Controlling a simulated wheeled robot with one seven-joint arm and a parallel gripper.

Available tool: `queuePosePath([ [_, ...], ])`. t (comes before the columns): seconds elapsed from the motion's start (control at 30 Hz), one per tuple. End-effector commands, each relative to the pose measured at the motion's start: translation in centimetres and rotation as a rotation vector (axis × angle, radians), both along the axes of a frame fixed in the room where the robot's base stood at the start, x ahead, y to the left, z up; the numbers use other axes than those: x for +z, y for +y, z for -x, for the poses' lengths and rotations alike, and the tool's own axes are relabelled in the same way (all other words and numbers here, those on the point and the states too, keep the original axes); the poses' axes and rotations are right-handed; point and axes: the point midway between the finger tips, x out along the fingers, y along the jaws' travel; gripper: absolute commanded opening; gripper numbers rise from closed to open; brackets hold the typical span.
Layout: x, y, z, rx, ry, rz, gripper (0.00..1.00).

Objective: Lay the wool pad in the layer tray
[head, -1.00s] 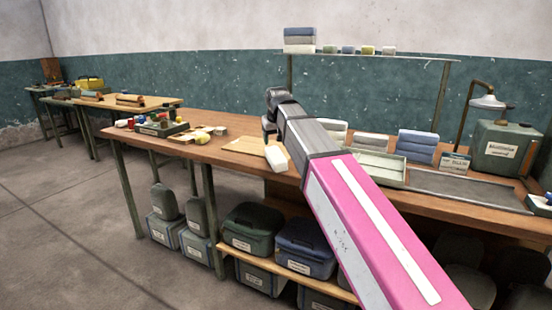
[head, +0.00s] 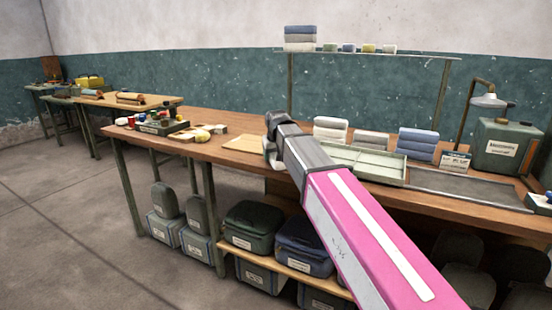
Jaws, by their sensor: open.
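My gripper (head: 271,160) is low over the front edge of the long workbench, left of the tray, its fingers pointing down. It is open; the gap between its fingers is hard to see. A small white block, possibly the wool pad, showed at this spot earlier and is now out of sight, apparently behind my gripper and wrist. The pale green shallow tray (head: 378,178), apparently the layer tray, lies to the right of my wrist. Its visible inside looks empty, and my arm covers its left end.
White (head: 330,130), grey (head: 371,139) and blue (head: 417,146) folded stacks stand behind the tray. A dark flat plate (head: 465,185), small sign (head: 455,161) and green box (head: 505,147) are at right. A flat tan board (head: 243,144) lies left of my gripper.

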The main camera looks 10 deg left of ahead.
Motion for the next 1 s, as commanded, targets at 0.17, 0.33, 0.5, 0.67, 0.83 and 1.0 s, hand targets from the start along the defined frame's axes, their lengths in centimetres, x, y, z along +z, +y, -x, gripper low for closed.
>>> queuePosePath([
  [0.17, 0.0, 0.0, 0.0, 0.0, 0.0, 0.0, 0.7],
  [0.33, -0.03, 0.0, 0.02, 0.0, 0.0, 0.0, 0.7],
  [0.5, -0.13, 0.0, 0.02, 0.0, 0.0, 0.0, 0.57],
  [0.67, -0.12, 0.0, 0.02, 0.0, 0.0, 0.0, 0.36],
  [0.83, -0.11, 0.01, 0.01, 0.0, 0.0, 0.0, 0.37],
  [1.0, 0.3, 0.01, 0.0, 0.0, 0.0, 0.0, 0.37],
])
